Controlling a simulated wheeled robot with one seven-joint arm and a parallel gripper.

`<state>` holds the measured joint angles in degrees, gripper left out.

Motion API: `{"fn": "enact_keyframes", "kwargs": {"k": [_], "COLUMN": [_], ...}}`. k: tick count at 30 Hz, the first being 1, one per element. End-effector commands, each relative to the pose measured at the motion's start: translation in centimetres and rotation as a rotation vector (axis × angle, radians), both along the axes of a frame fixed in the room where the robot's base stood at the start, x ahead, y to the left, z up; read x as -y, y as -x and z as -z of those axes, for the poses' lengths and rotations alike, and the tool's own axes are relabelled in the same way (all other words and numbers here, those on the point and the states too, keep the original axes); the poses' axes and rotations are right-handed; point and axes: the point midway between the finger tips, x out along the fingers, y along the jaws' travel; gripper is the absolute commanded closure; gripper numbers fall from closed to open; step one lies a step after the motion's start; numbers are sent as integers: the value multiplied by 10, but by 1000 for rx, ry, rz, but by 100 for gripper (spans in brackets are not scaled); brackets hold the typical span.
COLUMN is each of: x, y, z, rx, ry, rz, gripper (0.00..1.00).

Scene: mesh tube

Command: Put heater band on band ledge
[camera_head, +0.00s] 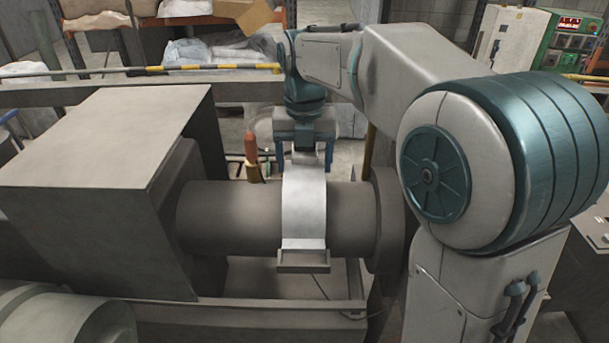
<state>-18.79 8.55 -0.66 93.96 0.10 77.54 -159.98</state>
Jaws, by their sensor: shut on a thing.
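The heater band (304,205) is a bright silver strip curving over the front of the dark horizontal barrel (240,210), near its middle. My gripper (305,154) is at the band's upper end, behind the top of the barrel, and is shut on it. Its blue fingers show on either side; the exact grip is partly hidden. A small grey tray-like bracket (303,268) sits at the band's lower end, against the barrel's lower front. I cannot tell whether it is the band ledge or part of the band. The band's far side is hidden.
A large grey box housing (105,140) stands left of the barrel, and a round flange (390,220) closes its right end. An orange-handled tool (251,150) stands behind the barrel. A yellow-black rail (200,68) runs across the back. A thin cable (335,305) hangs below.

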Motion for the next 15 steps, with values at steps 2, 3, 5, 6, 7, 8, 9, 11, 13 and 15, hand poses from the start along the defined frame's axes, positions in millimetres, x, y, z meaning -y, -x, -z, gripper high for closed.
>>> {"fn": "enact_keyframes", "kwargs": {"k": [2, 3, 5, 6, 7, 8, 9, 11, 13, 15], "x": [0, 0, 0, 0, 0, 0, 0, 0, 0, 0], "y": [0, 0, 0, 0, 0, 0, 0, 0, 0, 0], "z": [4, 8, 16, 22, 25, 29, 33, 37, 38, 38], "rx": [2, 0, 0, 0, 0, 0, 2, 2, 4, 4], "ry": [-1, 0, 0, 0, 0, 0, -1, -1, -2, -2], "rz": [0, 0, 1, 0, 0, 0, 0, 0, 0, 0], "gripper": [78, 78, 78, 78, 78, 78, 78, 78, 78, 78]}}
